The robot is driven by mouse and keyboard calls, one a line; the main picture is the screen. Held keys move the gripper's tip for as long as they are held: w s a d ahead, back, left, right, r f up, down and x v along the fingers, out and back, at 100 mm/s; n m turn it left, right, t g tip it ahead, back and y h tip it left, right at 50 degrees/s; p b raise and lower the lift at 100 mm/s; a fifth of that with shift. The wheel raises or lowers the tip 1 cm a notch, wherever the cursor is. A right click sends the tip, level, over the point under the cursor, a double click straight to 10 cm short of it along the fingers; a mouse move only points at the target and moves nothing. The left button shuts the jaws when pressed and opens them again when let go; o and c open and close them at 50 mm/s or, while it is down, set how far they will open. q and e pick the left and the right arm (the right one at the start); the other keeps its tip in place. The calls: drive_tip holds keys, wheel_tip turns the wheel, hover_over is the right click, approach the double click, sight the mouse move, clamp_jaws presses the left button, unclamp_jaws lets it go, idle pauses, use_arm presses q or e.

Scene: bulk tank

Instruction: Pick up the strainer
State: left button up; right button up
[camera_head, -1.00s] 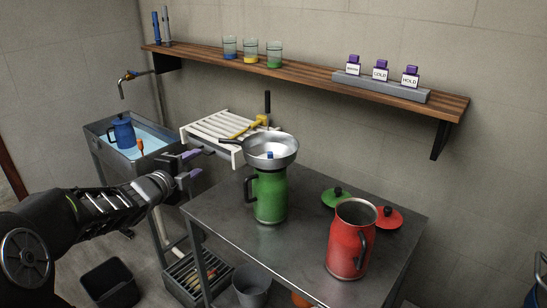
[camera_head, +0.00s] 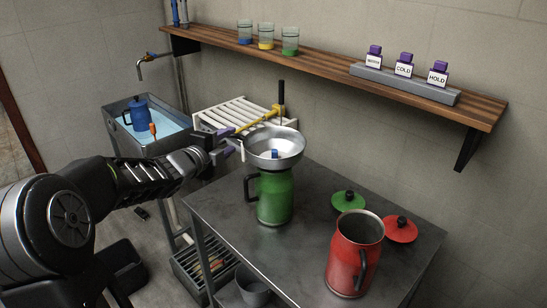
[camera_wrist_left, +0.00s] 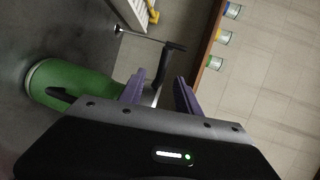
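The strainer appears to be the wide silver metal bowl (camera_head: 291,149) sitting on the mouth of the green can (camera_head: 274,200), with a small blue piece inside it. My left gripper (camera_head: 233,143) is just left of the bowl's rim; I cannot tell whether it touches. In the left wrist view its purple fingers (camera_wrist_left: 161,92) stand apart, with a piece of grey metal partly visible beside the left finger, likely the bowl. The green can (camera_wrist_left: 75,85) shows sideways there. My right gripper is not in view.
A red can (camera_head: 350,262), green lid (camera_head: 348,202) and red lid (camera_head: 401,230) stand on the metal table (camera_head: 225,215). A white rack (camera_head: 235,112) with a black-handled tool (camera_head: 281,95) is behind the gripper. A sink (camera_head: 165,135) holds a blue jug. A wooden shelf (camera_head: 330,73) runs above.

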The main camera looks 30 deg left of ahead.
sight(262, 152)
use_arm(q)
drive_tip(key=shift+x, duration=1.2)
drive_tip(key=p+x, duration=0.1)
drive_tip(key=x, duration=0.4)
drive_tip(key=shift+w+d, duration=0.15)
drive_tip(key=shift+d, duration=0.05)
drive_tip(key=shift+c, duration=0.6)
clamp_jaws()
drive_tip(key=shift+r, duration=0.1)
